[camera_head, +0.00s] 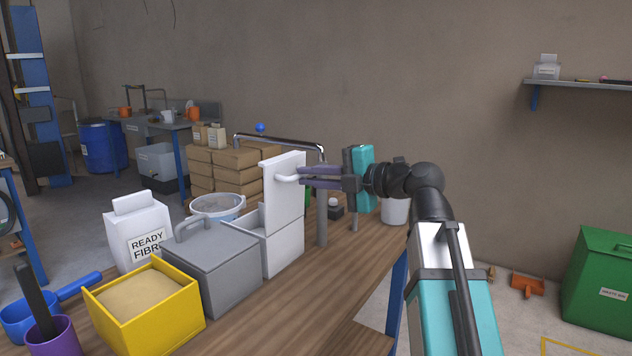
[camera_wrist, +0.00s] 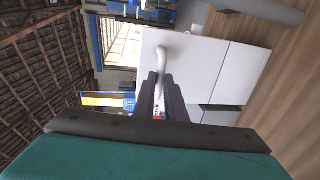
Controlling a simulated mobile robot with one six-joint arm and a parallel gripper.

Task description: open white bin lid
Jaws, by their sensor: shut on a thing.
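The white bin (camera_head: 283,252) stands on the wooden bench, and its open top shows at the left side. Its white lid (camera_head: 285,208) stands upright, raised above the bin at its right edge. The lid's curved white handle (camera_head: 287,178) sticks out near the top. My gripper (camera_head: 303,176) reaches in from the right, its dark fingers shut on the handle. In the wrist view the fingers (camera_wrist: 160,88) close on the handle (camera_wrist: 160,60) in front of the white lid panel (camera_wrist: 195,70). The exact finger contact is small and partly hidden.
A grey lidded box (camera_head: 212,268), a yellow box of powder (camera_head: 148,305) and a white READY FIBRE bag (camera_head: 138,232) crowd the bench left of the bin. A metal post (camera_head: 322,215) stands close to its right. Bare bench (camera_head: 300,315) lies in front.

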